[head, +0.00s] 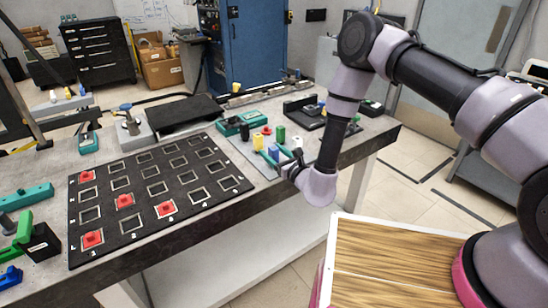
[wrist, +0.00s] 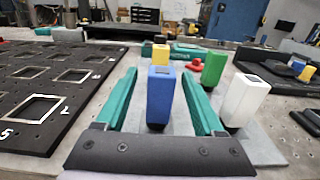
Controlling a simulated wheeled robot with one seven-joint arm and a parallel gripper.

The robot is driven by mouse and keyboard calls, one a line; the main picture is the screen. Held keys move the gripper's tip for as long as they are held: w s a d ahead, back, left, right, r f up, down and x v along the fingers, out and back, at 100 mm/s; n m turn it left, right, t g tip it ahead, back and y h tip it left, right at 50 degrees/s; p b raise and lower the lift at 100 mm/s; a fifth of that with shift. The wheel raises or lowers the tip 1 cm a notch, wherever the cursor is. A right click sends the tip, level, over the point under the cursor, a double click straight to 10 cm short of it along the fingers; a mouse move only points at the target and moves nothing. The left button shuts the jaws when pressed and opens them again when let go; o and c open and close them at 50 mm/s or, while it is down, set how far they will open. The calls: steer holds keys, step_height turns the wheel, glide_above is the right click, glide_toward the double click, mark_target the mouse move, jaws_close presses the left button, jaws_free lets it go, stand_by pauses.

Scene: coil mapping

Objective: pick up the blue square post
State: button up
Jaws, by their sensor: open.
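The blue square post (wrist: 160,98) stands upright between the two teal fingers of my gripper (wrist: 159,76) in the wrist view. Gaps show on both sides of it, and the gripper is open. The blue post also shows in the head view (head: 273,154), on a grey plate, with my gripper (head: 273,150) around it. A yellow post (wrist: 160,53) stands behind it, a green post (wrist: 214,67) behind to the right, and a white post (wrist: 244,102) to the right, outside the right finger.
A black board (head: 127,228) with square frames lies left of the posts; several frames hold red pieces. The green and white posts stand close to the right finger.

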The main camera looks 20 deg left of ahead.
steer(key=shift+x, duration=1.35)
jaws_close()
